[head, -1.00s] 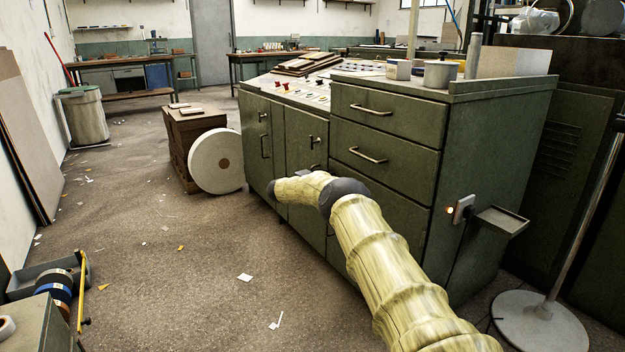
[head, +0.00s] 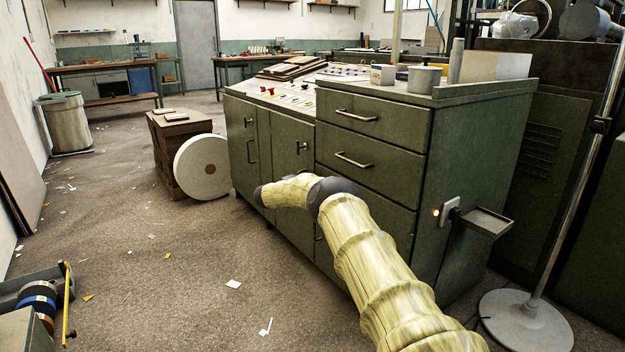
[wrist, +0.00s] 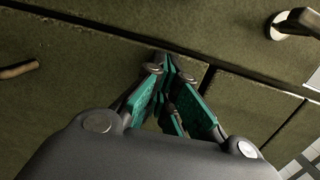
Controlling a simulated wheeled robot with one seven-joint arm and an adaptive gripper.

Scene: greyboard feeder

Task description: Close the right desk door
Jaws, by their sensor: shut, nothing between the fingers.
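The green desk (head: 385,165) stands right of centre in the head view. Its right door (head: 288,150), with a small handle, is left of the drawers and looks flush or nearly so; I cannot tell whether a small gap remains. My sleeved arm covers the door's lower part. My gripper is hidden in the head view. In the wrist view my gripper (wrist: 172,68) is shut and empty, its teal fingertips at or very near the green desk front, close to a dark seam between panels. I cannot tell whether they touch.
The left desk door (head: 242,140) is beside the right one. A white roll (head: 202,167) leans by a brown stack (head: 165,150) left of the desk. A round stand base (head: 525,318) is at lower right. The floor left of my arm is mostly clear, with paper scraps.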

